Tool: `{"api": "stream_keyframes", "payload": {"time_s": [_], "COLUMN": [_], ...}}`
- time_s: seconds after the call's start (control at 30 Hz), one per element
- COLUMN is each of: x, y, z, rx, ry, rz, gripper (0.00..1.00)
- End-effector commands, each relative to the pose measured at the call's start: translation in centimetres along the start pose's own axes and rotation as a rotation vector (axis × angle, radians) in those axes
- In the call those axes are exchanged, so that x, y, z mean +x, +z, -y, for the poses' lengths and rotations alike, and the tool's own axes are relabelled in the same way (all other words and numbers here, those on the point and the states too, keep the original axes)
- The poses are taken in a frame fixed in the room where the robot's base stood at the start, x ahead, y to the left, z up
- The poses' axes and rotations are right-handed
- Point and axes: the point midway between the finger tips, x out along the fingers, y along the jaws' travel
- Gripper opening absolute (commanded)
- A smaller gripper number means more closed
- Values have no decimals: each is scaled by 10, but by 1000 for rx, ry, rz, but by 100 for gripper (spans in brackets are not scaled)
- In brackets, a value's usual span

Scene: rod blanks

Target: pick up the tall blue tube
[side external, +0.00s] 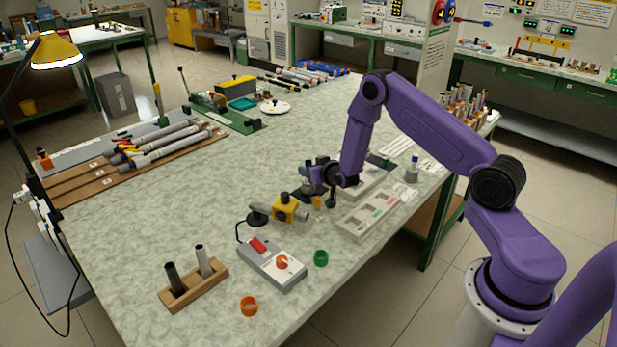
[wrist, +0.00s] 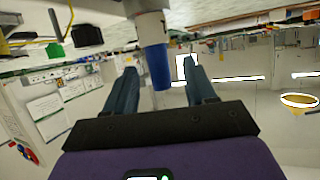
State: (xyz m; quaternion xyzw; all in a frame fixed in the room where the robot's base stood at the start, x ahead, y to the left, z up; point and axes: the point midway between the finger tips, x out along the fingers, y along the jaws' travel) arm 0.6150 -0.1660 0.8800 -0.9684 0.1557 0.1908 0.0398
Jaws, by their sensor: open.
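In the wrist view, which looks upside down, a blue tube (wrist: 156,66) with a pale band and greyer part above it comes down from the top edge. Its blue end lies in the picture between the two fingers of my gripper (wrist: 160,64), with a gap on both sides. The fingers are open; whether the tube is between them in depth I cannot tell. In the side view my gripper (side external: 313,172) points left, low over the table. Dark and blue shapes crowd around it there, so the tube is not clear.
A wooden holder (side external: 194,286) with two short rods stands at front left. The table's middle left is clear.

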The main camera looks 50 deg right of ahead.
Motion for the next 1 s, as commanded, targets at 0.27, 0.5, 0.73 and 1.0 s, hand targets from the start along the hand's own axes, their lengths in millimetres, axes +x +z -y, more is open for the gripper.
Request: {"api": "stream_keyframes", "payload": {"time_s": [0.27, 0.5, 0.73, 1.0], "x": [32, 46, 46, 46], "y": [-2, -2, -2, -3], "z": [-2, -2, -1, -1], "rx": [1, 0, 0, 0], "ry": [1, 1, 1, 1], "rz": [0, 2, 2, 1], "gripper": [55, 55, 55, 0]}}
